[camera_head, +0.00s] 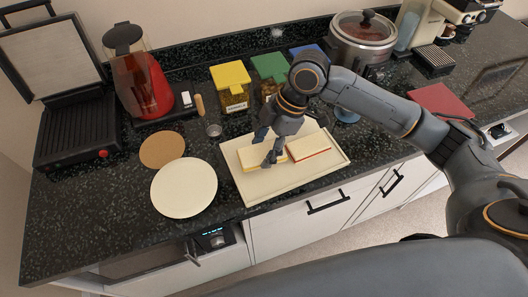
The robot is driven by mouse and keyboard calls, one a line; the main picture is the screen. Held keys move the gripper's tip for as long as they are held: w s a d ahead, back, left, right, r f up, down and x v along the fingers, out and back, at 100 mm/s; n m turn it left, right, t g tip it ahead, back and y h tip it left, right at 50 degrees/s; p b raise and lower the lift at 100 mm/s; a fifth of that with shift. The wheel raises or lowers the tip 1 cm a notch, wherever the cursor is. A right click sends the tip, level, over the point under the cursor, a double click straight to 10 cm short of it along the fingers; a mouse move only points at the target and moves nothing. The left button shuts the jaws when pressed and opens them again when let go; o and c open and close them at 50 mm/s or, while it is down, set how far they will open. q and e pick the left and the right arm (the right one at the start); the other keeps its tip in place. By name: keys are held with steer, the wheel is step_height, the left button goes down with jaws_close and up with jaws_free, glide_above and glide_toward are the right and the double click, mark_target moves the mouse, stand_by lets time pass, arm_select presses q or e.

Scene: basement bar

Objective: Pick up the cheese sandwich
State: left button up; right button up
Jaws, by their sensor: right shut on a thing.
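Two sandwiches lie on a cream tray (258,194) on the dark counter. The left one, the cheese sandwich (247,160), is pale with a yellowish tone. The right one (309,148) has a red line along its front side. My right gripper (272,152) points down over the tray and is shut on the cheese sandwich near its right end. The fingers hide part of that sandwich. I cannot tell whether it is clear of the tray. My left gripper is not in view.
A white plate (184,188) and a round brown mat (162,149) lie left of the tray. Behind are a red pitcher (145,88), a yellow-lidded container (231,86) and a green-lidded one (269,67). An open grill (75,130) stands far left, a pot (362,42) behind right.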

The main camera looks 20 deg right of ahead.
steer(key=s+a+r+b, duration=0.1)
steer(key=s+a+r, duration=0.2)
steer(key=s+r, duration=0.5)
steer(key=s, duration=0.4)
steer(key=shift+r, duration=0.15)
